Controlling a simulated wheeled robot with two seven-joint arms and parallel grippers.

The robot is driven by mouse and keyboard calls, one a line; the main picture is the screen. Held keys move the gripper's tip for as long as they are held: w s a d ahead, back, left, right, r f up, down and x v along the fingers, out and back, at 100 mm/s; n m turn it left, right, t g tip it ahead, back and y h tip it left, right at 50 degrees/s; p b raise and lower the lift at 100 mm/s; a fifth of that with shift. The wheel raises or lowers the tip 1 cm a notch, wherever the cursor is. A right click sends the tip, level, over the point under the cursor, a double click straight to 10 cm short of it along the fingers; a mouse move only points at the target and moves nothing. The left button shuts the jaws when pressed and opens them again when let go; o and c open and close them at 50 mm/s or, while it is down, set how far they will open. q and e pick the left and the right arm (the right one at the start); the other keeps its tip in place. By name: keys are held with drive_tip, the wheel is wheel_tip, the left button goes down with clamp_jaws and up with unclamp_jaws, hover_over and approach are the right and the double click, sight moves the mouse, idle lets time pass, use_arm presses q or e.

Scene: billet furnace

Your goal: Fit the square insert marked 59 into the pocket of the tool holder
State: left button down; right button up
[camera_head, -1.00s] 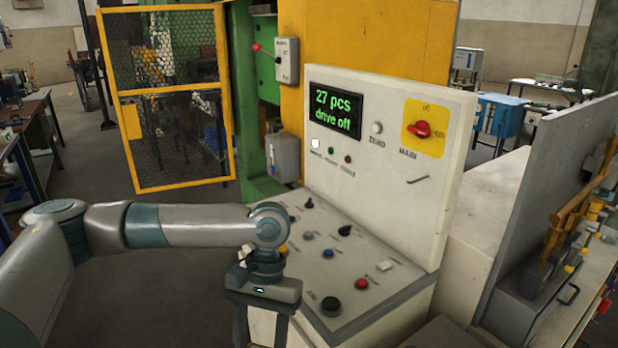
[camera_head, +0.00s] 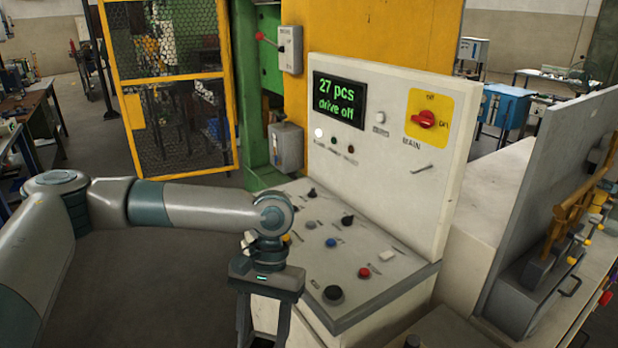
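My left gripper (camera_head: 262,330) points down in front of the left edge of the control console. Its fingers run to the bottom edge of the picture. They stand apart at the top, but the tips are cut off or hard to make out. I see nothing held between the visible parts of the fingers. My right gripper is not in view. I cannot make out the square insert marked 59 or the tool holder with its pocket in this view.
The control console (camera_head: 385,283) with knobs and buttons stands at centre, with an upright panel (camera_head: 390,190) reading "27 pcs drive off". A yellow mesh gate (camera_head: 170,90) is behind on the left. A grey plate (camera_head: 550,200) and yellow-handled fixture (camera_head: 575,215) stand right. Floor at left is clear.

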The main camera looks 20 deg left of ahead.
use_arm(q)
drive_tip(key=w+x, duration=0.1)
drive_tip(key=x, duration=1.3)
drive_tip(key=shift+w+f, duration=0.4)
drive_tip(key=shift+f, duration=0.05)
drive_tip(key=shift+a, duration=0.15)
